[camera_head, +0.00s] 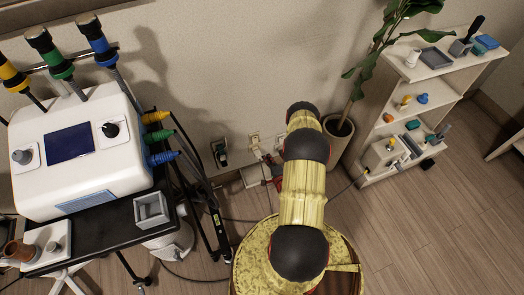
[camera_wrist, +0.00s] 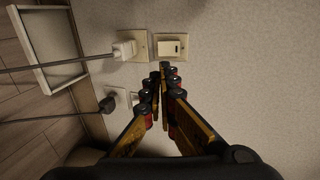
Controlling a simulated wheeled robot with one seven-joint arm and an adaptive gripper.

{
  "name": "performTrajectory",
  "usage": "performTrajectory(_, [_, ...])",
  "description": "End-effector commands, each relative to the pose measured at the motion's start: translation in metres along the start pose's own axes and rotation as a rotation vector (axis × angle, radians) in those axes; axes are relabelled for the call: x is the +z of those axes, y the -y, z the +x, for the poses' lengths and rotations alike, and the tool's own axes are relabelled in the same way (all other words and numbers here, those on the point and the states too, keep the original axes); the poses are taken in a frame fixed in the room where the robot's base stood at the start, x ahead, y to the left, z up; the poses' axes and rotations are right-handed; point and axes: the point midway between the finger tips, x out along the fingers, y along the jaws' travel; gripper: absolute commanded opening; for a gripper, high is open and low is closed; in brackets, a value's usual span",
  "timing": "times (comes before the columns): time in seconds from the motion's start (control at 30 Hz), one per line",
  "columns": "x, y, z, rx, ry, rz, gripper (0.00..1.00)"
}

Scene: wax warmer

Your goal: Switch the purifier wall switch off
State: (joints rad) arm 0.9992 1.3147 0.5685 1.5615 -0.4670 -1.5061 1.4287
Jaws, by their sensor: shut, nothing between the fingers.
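A wall switch (camera_wrist: 172,46) with a pale rocker on a beige plate is near the top of the wrist view. It seems to be the plate (camera_head: 254,139) left of my arm in the head view. Whether it is the purifier's switch, and its on or off position, I cannot tell. My gripper (camera_wrist: 164,72) is shut and empty, its fingertips close beside the switch plate's edge; contact is unclear. In the head view the gripper (camera_head: 271,172) is mostly hidden behind my arm.
A white plug (camera_wrist: 126,48) sits in an outlet beside the switch, and a black plug (camera_wrist: 107,103) is nearby; both have cords. A potted plant (camera_head: 339,126) and shelf (camera_head: 408,80) stand right. A cart with a white machine (camera_head: 75,150) stands left.

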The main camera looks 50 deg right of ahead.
Motion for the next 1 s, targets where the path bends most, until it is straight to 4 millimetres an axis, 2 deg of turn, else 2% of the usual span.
performTrajectory(0.17, [0.001,-0.002,0.026,-0.003,0.002,-0.002,0.00])
performTrajectory(0.6, [0.000,-0.003,0.109,-0.003,0.001,-0.002,0.00])
performTrajectory(0.8, [0.001,-0.002,0.130,0.000,0.001,-0.001,0.00])
performTrajectory(1.0, [0.000,0.000,0.136,0.000,0.000,0.000,0.00])
